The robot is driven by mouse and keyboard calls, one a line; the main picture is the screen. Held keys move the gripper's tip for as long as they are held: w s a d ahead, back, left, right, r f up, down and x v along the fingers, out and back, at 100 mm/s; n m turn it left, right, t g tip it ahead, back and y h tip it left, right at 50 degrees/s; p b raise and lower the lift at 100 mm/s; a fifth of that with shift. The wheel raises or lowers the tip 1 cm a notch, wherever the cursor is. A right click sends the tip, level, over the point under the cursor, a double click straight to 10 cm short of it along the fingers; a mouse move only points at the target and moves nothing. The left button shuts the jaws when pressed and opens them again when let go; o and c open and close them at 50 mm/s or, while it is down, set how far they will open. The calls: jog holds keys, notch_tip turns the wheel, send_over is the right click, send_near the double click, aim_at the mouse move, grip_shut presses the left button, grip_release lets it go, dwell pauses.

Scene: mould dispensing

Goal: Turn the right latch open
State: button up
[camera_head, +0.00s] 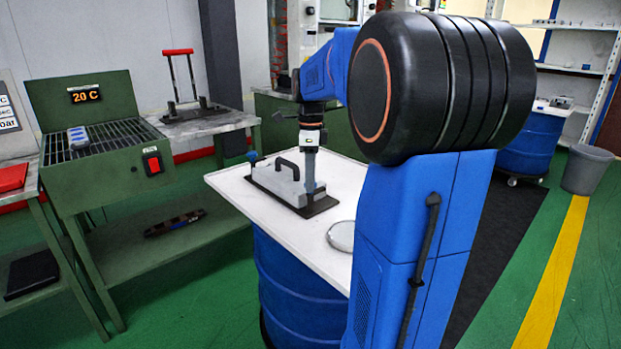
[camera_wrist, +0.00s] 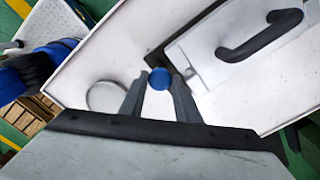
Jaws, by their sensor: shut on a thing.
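The mould (camera_head: 276,180) is a pale grey block with a black arched handle (camera_head: 287,167), on a dark base plate on a white tabletop. My gripper (camera_head: 310,188) points down at the mould's right end. In the wrist view its two grey fingers (camera_wrist: 160,88) are on either side of the round blue knob of the right latch (camera_wrist: 159,77), shut on it. In the head view my gripper hides this knob. The other latch's blue knob (camera_head: 252,157) stands at the mould's left end. The handle also shows in the wrist view (camera_wrist: 259,37).
A round silver disc (camera_head: 342,236) lies on the white tabletop (camera_head: 235,184) near my gripper. The table stands on a blue drum (camera_head: 290,285). A green heater (camera_head: 100,150) reading 20 C stands at the left. Bare tabletop surrounds the base plate.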

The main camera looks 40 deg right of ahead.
jog(key=o, duration=1)
jog(key=shift+o, duration=0.2)
jog(key=shift+r, duration=0.15)
notch_tip(320, 180, up, 17)
jog(key=shift+a, duration=0.1)
jog(key=s+a+f+n+t, duration=0.2)
jog(key=s+a+f+n, duration=0.8)
jog(key=f+n, duration=0.3)
jog(key=s+a+f+n+t, duration=0.2)
jog(key=s+a+f+n, duration=0.9)
jog(key=a+f+n, duration=0.1)
jog(key=shift+a+f+n+t, duration=0.35)
jog(key=shift+f+n+t, duration=0.05)
jog(key=shift+f+n, duration=0.55)
